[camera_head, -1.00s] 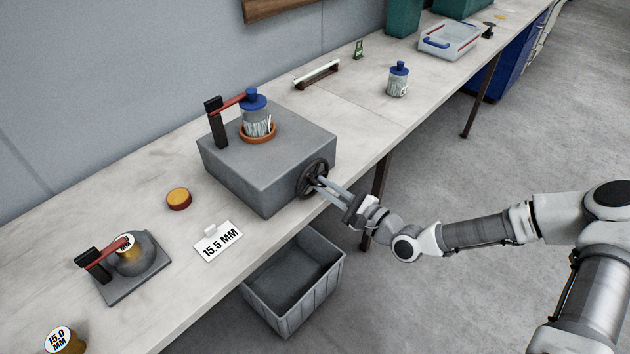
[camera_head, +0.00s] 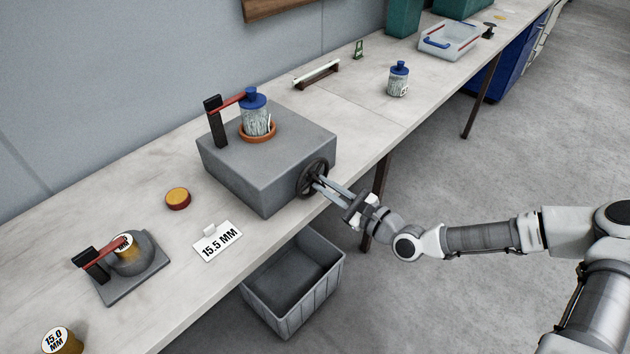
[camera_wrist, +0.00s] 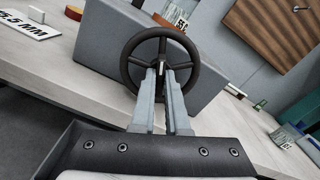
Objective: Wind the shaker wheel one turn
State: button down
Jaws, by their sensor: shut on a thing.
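The shaker is a grey box (camera_head: 262,165) on the bench. A blue-capped jar (camera_head: 255,115) stands upright in an orange ring on its top, with a red clamp arm (camera_head: 232,103) over the cap. The black spoked wheel (camera_head: 311,178) is on the box's right-hand face. It also shows in the wrist view, where the dark wheel (camera_wrist: 132,62) stands ahead of my fingers. My gripper (camera_head: 318,182) reaches the wheel from the right, its fingertips at the hub. In the wrist view my gripper (camera_wrist: 162,72) is shut at the hub; the fingertips hide what they grip.
A grey bin (camera_head: 295,285) sits below the bench edge. A 15.5 MM sign (camera_head: 217,240), a yellow-red puck (camera_head: 178,198) and a second clamp stand (camera_head: 130,265) lie to the left. Another blue-capped jar (camera_head: 398,80) and a tray (camera_head: 450,40) stand farther back.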

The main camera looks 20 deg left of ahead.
jog(key=shift+m, duration=0.6)
jog(key=shift+m+b, duration=0.6)
jog(key=shift+m, duration=0.3)
jog(key=c, duration=0.8)
grip_release()
jog(key=shift+c, duration=0.2)
jog(key=shift+d, duration=0.1)
